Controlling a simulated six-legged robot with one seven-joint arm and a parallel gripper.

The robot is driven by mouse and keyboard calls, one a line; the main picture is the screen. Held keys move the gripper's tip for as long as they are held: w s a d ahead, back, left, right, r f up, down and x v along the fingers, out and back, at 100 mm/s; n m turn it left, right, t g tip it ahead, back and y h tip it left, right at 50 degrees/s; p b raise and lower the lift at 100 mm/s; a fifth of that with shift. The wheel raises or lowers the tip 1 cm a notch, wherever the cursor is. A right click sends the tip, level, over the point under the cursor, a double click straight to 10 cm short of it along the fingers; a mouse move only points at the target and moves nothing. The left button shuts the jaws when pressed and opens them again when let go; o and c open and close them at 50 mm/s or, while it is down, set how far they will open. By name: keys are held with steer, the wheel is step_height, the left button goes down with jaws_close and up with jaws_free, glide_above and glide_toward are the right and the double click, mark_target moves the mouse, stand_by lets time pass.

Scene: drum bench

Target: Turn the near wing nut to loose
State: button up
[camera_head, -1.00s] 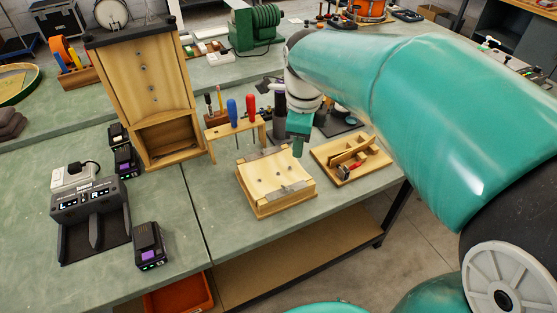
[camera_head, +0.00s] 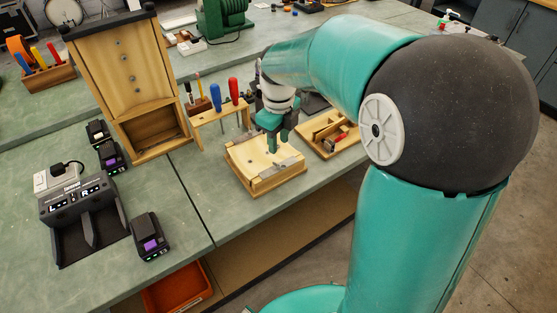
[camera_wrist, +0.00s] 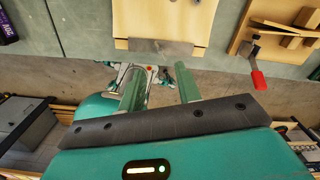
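My gripper (camera_head: 273,148) hangs over the pale wooden block (camera_head: 243,156), fingers pointing down near its middle.
A wooden tray (camera_head: 318,145) with a red-handled tool stands close right of the block. A screwdriver rack (camera_head: 222,114) and a tall wooden panel (camera_head: 125,75) stand behind and left. The charger (camera_head: 82,212) is at left. The bench's front edge is close to the block.

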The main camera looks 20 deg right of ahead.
mark_target(279, 165)
step_height(279, 165, down, 8)
steer(key=shift+s+d+f, duration=0.1)
jaws_close()
